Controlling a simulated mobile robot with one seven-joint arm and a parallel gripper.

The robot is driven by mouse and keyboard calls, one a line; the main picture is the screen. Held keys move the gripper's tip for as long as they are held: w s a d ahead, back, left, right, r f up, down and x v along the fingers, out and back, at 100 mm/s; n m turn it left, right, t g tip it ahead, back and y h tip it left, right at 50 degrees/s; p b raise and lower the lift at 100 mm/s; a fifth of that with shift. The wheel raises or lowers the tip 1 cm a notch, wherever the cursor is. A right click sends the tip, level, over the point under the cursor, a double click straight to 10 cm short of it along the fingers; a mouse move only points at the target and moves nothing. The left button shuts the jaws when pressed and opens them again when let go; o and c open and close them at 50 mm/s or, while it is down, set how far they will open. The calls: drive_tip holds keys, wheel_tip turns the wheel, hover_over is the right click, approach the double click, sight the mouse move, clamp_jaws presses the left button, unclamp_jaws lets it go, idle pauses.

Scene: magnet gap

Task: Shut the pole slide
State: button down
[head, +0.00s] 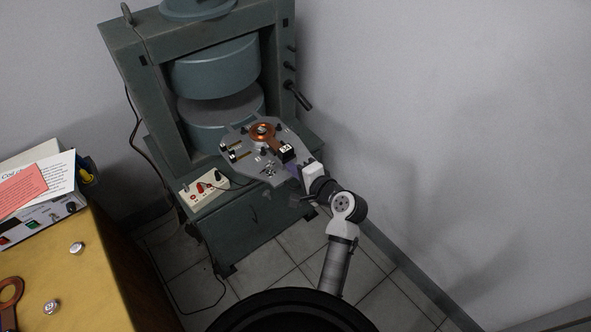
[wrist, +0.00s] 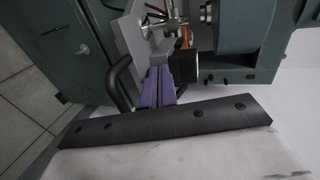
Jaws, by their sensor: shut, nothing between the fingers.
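The pole slide is a grey plate (head: 236,150) with a copper coil (head: 263,131) and small fittings on it. It juts out in front of the gap between the magnet's upper pole (head: 216,68) and lower pole (head: 220,130). My gripper (head: 293,172) is at the plate's front right edge. In the wrist view its purple fingers (wrist: 157,88) are together and empty, close to the plate's edge (wrist: 132,40). A black curved handle (wrist: 119,84) is just left of the fingers. I cannot tell if the fingers touch the plate or handle.
The green magnet frame (head: 130,62) stands against the wall. A wooden table (head: 75,275) with an instrument (head: 45,222) is at left. The tiled floor (head: 262,268) in front looks clear.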

drive_tip(key=w+a+b, duration=0.1)
drive_tip(key=w+a, duration=0.4)
drive_tip(key=w, duration=0.2)
drive_tip(key=w+a+b, duration=0.1)
drive_tip(key=w+a, duration=0.4)
drive_tip(key=w, duration=0.3)
drive_tip(key=w+a+b, duration=0.1)
drive_tip(key=w+a, duration=0.5)
drive_tip(key=w, duration=0.1)
drive_tip(key=shift+w+a, duration=0.1)
drive_tip(key=shift+w, duration=0.05)
drive_tip(key=shift+w+a, duration=0.15)
drive_tip(key=shift+w, duration=0.05)
drive_tip(key=shift+w+a+r, duration=0.1)
drive_tip(key=shift+r, duration=0.1)
drive_tip(key=shift+r, duration=0.2)
